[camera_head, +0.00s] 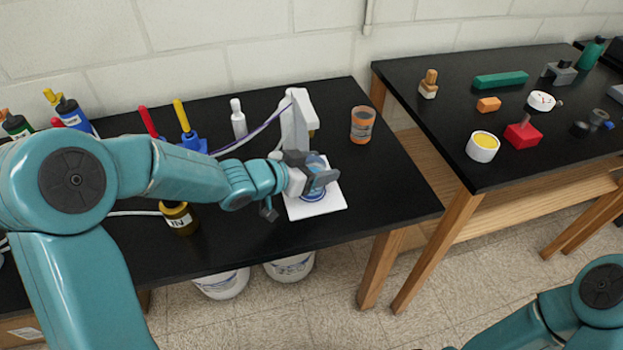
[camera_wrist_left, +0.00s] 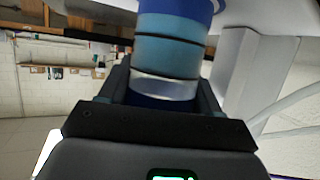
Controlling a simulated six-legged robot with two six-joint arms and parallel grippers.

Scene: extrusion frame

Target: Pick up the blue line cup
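The blue line cup (camera_head: 316,163) is at the white square pad (camera_head: 330,204) on the left table, partly hidden by my left gripper. In the left wrist view the cup (camera_wrist_left: 168,45) shows blue, light-blue and pale bands. My left gripper (camera_head: 318,180) has a dark finger on each side of the cup, with no clear gap showing, so it looks shut on it. The cup's foot is hard to see, and I cannot tell whether it touches the pad.
A white machine (camera_head: 296,118) stands just behind the cup. An orange cup (camera_head: 362,125) is to its right and a white bottle (camera_head: 238,119) to its left. A second table (camera_head: 450,140) holds several small objects.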

